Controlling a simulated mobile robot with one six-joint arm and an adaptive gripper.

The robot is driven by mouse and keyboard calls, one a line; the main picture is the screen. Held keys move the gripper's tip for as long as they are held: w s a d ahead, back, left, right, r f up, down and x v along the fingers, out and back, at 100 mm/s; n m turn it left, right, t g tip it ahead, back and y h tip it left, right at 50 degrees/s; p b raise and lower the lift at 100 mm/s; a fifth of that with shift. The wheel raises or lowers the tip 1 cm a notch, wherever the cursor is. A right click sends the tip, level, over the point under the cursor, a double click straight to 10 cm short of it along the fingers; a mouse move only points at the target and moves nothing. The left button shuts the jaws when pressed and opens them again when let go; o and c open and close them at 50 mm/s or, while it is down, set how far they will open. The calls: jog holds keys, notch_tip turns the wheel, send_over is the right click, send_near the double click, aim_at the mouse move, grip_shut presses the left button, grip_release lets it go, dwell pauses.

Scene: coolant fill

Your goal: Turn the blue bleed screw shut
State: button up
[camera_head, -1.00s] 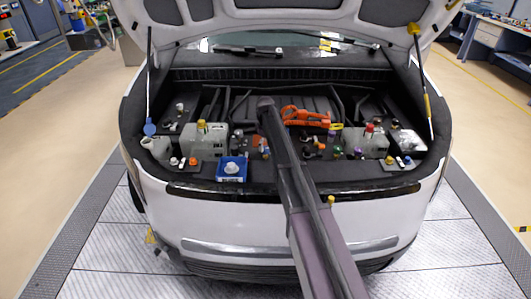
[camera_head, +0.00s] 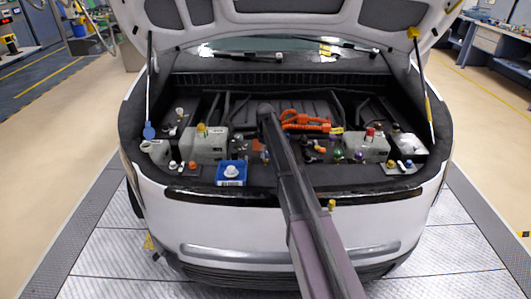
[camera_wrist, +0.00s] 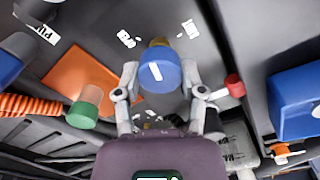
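The blue bleed screw (camera_wrist: 158,72) shows in the wrist view as a round blue cap with a white mark on its top. It stands on a dark panel, with a yellowish part just behind it. The two fingers of my gripper (camera_wrist: 160,76) stand on either side of the cap and appear to press against it. In the head view my arm covers the gripper, and I cannot make out the screw there for certain.
In the wrist view a green cap (camera_wrist: 84,108) by an orange plate (camera_wrist: 75,78) lies left, a red cap (camera_wrist: 235,85) close right, and a blue box (camera_wrist: 297,101) far right. The raised hood (camera_head: 290,20) hangs over the bay.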

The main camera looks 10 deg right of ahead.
jog(key=shift+m, duration=0.4)
jog(key=m, duration=0.6)
jog(key=shift+s, duration=0.1)
jog(key=m, duration=0.3)
jog(key=shift+m, duration=2.3)
jog(key=o, duration=1.1)
jog(key=shift+o, duration=0.2)
